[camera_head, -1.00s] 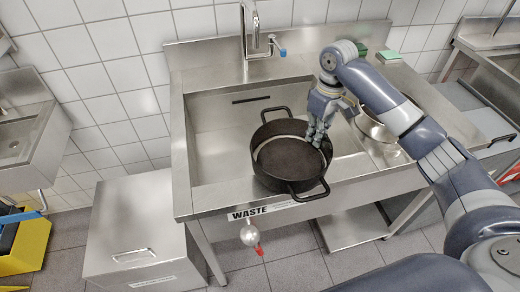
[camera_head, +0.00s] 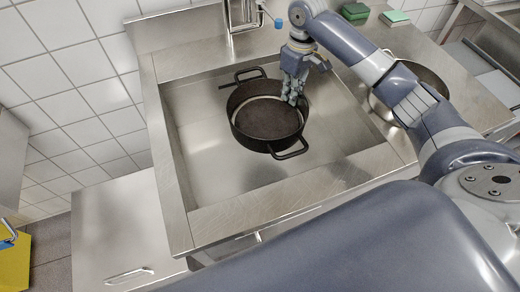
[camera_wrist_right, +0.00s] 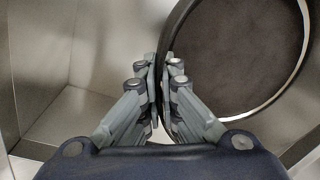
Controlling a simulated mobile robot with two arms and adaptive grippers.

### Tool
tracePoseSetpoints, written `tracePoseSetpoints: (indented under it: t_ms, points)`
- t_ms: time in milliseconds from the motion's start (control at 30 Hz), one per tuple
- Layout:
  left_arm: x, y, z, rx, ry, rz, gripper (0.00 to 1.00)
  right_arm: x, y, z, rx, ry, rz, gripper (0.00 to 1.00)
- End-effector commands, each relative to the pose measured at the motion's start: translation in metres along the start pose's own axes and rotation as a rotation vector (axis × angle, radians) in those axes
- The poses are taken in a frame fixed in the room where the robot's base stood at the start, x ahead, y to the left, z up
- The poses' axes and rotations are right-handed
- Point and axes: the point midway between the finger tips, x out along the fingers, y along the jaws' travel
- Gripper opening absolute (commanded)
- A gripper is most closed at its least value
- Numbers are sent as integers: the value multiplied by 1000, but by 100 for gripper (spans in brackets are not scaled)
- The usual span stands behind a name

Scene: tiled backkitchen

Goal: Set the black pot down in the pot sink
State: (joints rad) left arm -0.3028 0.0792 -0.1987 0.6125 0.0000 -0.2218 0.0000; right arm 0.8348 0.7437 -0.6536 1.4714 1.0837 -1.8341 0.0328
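The black pot (camera_head: 268,118), round with two loop handles, is upright within the outline of the steel pot sink (camera_head: 205,185). Bare basin floor shows in front of it and to its left. I cannot tell whether its base touches the floor. My right gripper (camera_head: 291,98) is at the pot's right rim. In the right wrist view, the right gripper's fingers (camera_wrist_right: 161,90) are closed on the pot's wall, one on each side; the pot's dark inside (camera_wrist_right: 235,55) shows at the right. My left gripper is not in view.
A shiny metal pan (camera_head: 425,88) sits on the right, partly behind my right arm. A green sponge (camera_head: 355,12) and a lighter green one (camera_head: 397,17) lie at the back right. A steel cabinet (camera_head: 115,225) stands front left.

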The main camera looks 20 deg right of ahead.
Motion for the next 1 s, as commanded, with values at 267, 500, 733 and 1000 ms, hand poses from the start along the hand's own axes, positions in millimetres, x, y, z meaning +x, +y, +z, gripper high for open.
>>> tracePoseSetpoints:
  t_ms: [267, 500, 733, 1000]
  points:
    - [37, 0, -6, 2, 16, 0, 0, 45, 4, -1, 0, 3, -1, 0]
    - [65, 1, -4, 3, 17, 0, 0, 81, 7, 0, 0, 2, 0, 0]
    - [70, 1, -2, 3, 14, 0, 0, 100, 8, 0, 1, -1, -1, 0]
    - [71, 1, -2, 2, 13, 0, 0, 144, 12, 0, 1, 1, -1, 0]
